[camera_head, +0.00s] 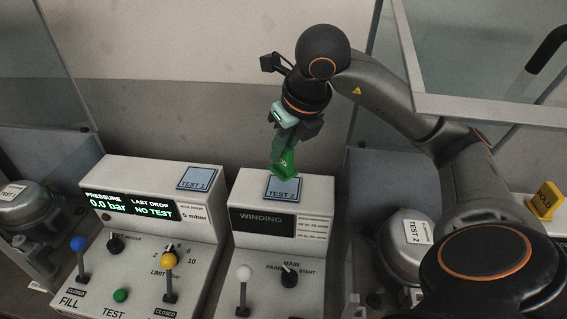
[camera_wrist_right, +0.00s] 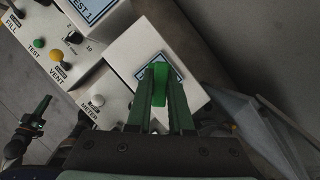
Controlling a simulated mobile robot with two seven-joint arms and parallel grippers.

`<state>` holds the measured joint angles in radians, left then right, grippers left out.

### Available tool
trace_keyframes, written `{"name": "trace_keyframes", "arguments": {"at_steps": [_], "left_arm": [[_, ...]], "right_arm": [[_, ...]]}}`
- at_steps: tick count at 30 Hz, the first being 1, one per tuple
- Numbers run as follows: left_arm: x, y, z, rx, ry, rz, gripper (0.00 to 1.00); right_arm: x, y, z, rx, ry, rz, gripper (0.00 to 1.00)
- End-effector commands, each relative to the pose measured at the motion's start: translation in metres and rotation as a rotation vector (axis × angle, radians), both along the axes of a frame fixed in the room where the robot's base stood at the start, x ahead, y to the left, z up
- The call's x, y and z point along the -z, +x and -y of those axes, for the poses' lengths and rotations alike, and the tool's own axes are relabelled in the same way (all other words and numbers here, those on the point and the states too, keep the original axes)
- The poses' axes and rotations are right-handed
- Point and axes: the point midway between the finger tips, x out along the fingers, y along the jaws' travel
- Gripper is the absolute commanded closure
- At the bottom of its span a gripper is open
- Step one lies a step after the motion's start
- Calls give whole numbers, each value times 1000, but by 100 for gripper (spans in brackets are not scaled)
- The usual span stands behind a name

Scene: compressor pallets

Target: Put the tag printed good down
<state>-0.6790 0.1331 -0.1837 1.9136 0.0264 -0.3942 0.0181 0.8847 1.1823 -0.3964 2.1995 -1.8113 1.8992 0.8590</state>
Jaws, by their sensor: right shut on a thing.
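A green tag (camera_head: 284,163) is held by my right gripper (camera_head: 282,150), just above the blue TEST 2 pad (camera_head: 283,189) on top of the WINDING box. The print on the tag is too small to read. In the right wrist view the tag (camera_wrist_right: 159,82) stands between the two fingers of my right gripper (camera_wrist_right: 160,90), with the white box top (camera_wrist_right: 130,48) beneath. I cannot tell whether the tag touches the pad.
A second blue pad, TEST 1 (camera_head: 200,178), lies on the PRESSURE box (camera_head: 150,172) to the left. Levers and knobs stand on the front panels. Compressors flank the boxes, one at left (camera_head: 24,205), one at right (camera_head: 405,245). A yellow HOLD tag (camera_head: 543,201) stands at far right.

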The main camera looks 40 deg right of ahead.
Motion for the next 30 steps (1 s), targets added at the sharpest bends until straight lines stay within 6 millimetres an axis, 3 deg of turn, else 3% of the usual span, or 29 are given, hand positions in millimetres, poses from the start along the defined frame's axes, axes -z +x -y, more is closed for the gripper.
{"name": "trace_keyframes", "arguments": {"at_steps": [7, 20, 21, 28, 30], "left_arm": [[6, 0, 0, 0, 0, 0, 100], [9, 0, 0, 0, 0, 1, 100], [9, 0, 0, 0, 0, 1, 100], [8, 0, 0, 0, 0, 1, 100], [8, 0, 0, -1, -1, 1, 100]], "right_arm": [[34, -1, 1, 1, -2, -3, 100], [41, 0, 0, -1, 0, 1, 100], [41, 0, 0, -1, 0, 0, 78], [40, 0, 0, -1, 0, 0, 53], [40, 0, 0, -1, 0, 0, 51]]}}
